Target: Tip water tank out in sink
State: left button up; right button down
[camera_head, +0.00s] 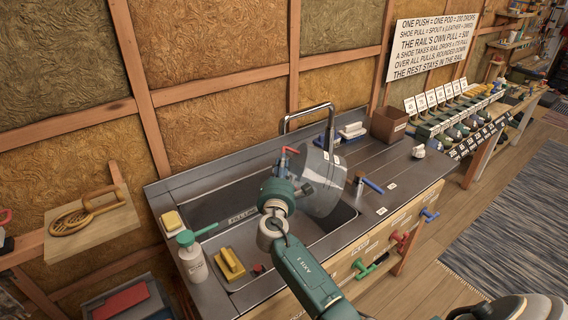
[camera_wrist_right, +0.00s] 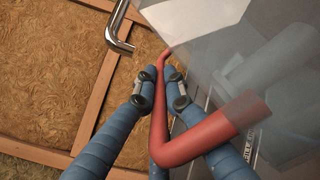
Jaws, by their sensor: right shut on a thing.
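The water tank (camera_head: 322,192) is a clear, greyish vessel with a red handle (camera_wrist_right: 196,140). My right gripper (camera_head: 296,172) is shut on the red handle; in the right wrist view its two blue fingers (camera_wrist_right: 165,92) close around the handle's narrower part. The tank hangs over the right part of the sink (camera_head: 211,213) and looks tilted in the head view. Its clear wall (camera_wrist_right: 225,60) fills the right of the wrist view. I cannot tell whether water is inside. My arm hides part of the basin. My left gripper is not in view.
A chrome faucet (camera_head: 307,109) arches behind the tank, close to it. A soap bottle (camera_head: 192,258), yellow sponge (camera_head: 172,221) and yellow brush (camera_head: 230,263) sit at the left. A brown box (camera_head: 389,125) stands on the right counter, which has some free room.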

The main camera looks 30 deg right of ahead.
jog(key=w+a+f+n+b, duration=0.2)
jog(key=w+a+f+n, duration=0.2)
jog(key=a+n, duration=0.3)
jog(key=shift+w+f+n+t, duration=0.35)
jog(key=shift+f+n+t, duration=0.1)
jog(key=shift+n, duration=0.55)
dwell(2.0)
dwell(1.5)
